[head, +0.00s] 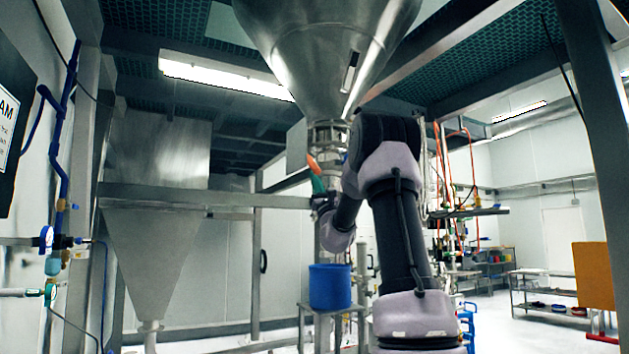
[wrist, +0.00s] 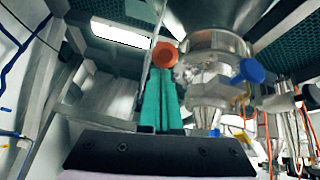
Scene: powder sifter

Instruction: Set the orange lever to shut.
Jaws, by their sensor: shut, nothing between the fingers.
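The orange lever (head: 313,163) sticks out to the left from the valve (head: 328,134) under the steel hopper. In the wrist view the rounded orange end (wrist: 165,54) of the lever shows just beyond my fingertips, left of the metal valve body (wrist: 215,65). My gripper (head: 317,178) has green fingers and is just below the lever; the fingers (wrist: 161,75) are together with nothing between them. The fingertips look close to the lever or touching it; I cannot tell which. Most of the lever is hidden in the wrist view, and my arm partly covers the valve area in the head view.
The large hopper (head: 318,50) hangs above my arm. A blue bucket (head: 330,286) stands below the valve. A steel frame beam (head: 205,198) runs on the left, before a second hopper (head: 158,245). A blue knob (wrist: 252,70) sits right of the valve.

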